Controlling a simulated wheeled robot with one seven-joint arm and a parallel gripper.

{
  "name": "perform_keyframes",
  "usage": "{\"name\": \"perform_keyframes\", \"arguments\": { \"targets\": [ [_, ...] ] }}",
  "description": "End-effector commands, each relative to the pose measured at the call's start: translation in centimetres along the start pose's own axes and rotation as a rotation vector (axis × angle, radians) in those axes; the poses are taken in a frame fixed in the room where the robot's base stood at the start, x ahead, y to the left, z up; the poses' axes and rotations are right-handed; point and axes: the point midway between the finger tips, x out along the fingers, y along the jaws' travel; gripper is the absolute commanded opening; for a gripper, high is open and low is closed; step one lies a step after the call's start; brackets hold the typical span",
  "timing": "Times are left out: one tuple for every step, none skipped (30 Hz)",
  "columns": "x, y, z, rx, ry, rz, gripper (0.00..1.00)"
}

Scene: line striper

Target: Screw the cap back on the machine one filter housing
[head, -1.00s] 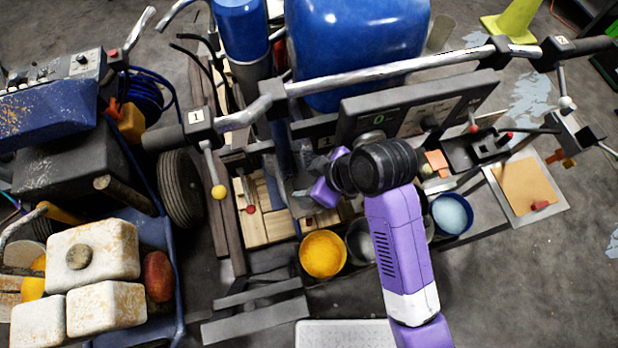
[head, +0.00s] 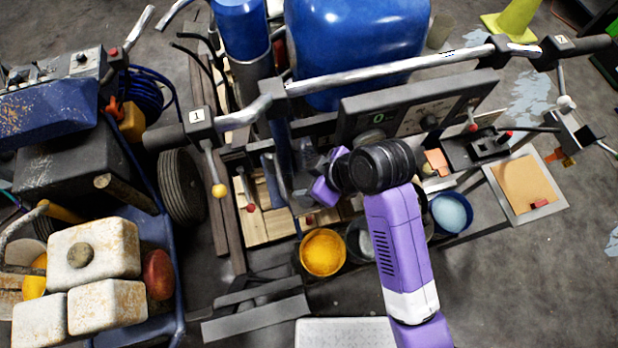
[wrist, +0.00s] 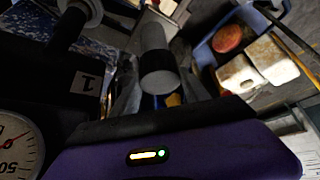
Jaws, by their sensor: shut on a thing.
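My gripper (head: 308,160) is below the console of machine one, the striper with the blue tank, close to its dark upright post. It is shut on the cap, but my wrist and the dark parts around it hide most of the fingers and the cap. I cannot make out the filter housing's opening or thread, nor whether the cap touches it. In the wrist view, my purple wrist casing fills the bottom, and a grey cylinder (wrist: 158,72) stands beyond it; I cannot tell which part it is.
A handlebar (head: 390,70) and console (head: 405,118) stand just beyond my arm. A yellow paint bucket (head: 322,252) and a blue-rimmed bucket (head: 452,212) sit below. A gauge (wrist: 18,145) shows close in the wrist view.

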Motion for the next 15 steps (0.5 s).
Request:
{"name": "perform_keyframes", "arguments": {
  "targets": [
    [0.01, 0.01, 0.00, 0.000, 0.000, 0.000, 0.14],
    [0.04, 0.00, 0.02, 0.000, 0.000, 0.000, 0.14],
    [0.08, 0.00, 0.06, 0.000, 0.000, 0.000, 0.14],
    [0.13, -0.01, 0.09, 0.000, 0.000, 0.000, 0.14],
    [0.18, -0.01, 0.12, 0.000, -0.001, -0.001, 0.14],
    [0.25, -0.01, 0.16, 0.000, -0.001, -0.001, 0.14],
    [0.29, 0.00, 0.18, 0.000, 0.000, 0.000, 0.55],
    [0.29, 0.00, 0.17, 0.000, 0.000, 0.000, 0.61],
    [0.29, 0.00, 0.16, 0.000, 0.000, 0.000, 0.69],
    [0.29, 0.00, 0.16, 0.000, 0.000, 0.000, 0.75],
    [0.28, 0.00, 0.16, 0.000, 0.000, 0.000, 0.79],
    [0.28, 0.01, 0.16, 0.000, 0.000, 0.000, 0.79],
    [0.28, 0.01, 0.16, 0.000, 0.000, 0.000, 0.79],
    [0.28, 0.01, 0.16, 0.000, 0.000, 0.000, 0.79],
    [0.28, 0.01, 0.15, 0.000, 0.000, 0.000, 0.79]
  ]
}}
